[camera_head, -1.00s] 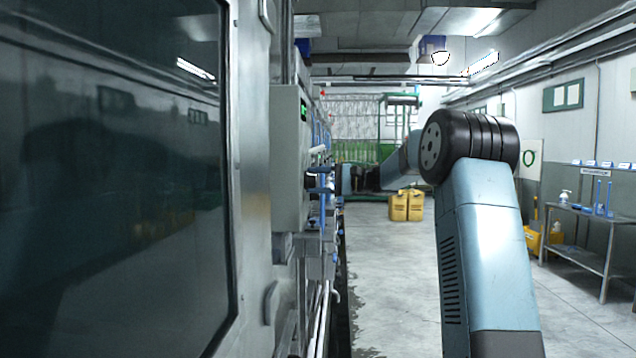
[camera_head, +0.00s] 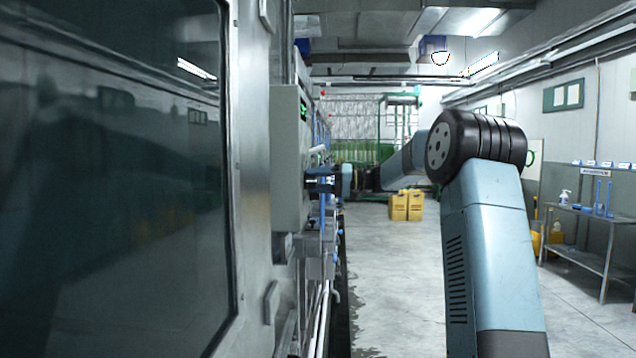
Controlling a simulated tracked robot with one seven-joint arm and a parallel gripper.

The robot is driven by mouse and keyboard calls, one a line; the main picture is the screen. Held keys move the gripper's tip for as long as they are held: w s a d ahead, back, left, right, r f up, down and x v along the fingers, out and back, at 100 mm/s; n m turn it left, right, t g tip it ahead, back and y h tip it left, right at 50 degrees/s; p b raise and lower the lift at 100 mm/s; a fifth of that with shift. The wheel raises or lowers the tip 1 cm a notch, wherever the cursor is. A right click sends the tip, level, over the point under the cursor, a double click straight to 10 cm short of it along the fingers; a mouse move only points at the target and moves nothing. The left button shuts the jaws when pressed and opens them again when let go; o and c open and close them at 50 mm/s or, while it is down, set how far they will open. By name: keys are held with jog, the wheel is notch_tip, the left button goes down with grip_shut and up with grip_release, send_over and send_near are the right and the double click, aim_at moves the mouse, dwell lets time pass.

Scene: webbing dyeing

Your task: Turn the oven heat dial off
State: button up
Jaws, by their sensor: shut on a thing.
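The grey control box (camera_head: 288,160) stands out from the machine's side, with a green display near its top. It is seen nearly edge-on, so its front shows only as a thin strip. My gripper (camera_head: 313,181) is at the box's right-hand face, pointing left, and is shut on a small part there. That part is at the place of the heat dial, but the dial itself is hidden by the fingers and its pointer and markings cannot be read. A pale knob or handle (camera_head: 318,149) sticks out just above my gripper.
A large dark-glazed oven door (camera_head: 110,180) fills the left. Pipes and blue valves run below the box. Yellow canisters (camera_head: 406,205) stand on the floor farther back. A metal table (camera_head: 590,240) with bottles stands at the right. The middle floor (camera_head: 390,290) is clear.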

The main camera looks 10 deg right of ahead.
jog(key=shift+a+f+n, duration=0.15)
jog(key=shift+f+n, duration=0.15)
jog(key=o, duration=0.8)
jog(key=shift+c, duration=0.2)
jog(key=shift+o, duration=1.3)
jog(key=shift+r, duration=0.15)
jog(key=v, duration=1.4)
jog(key=shift+a, duration=0.1)
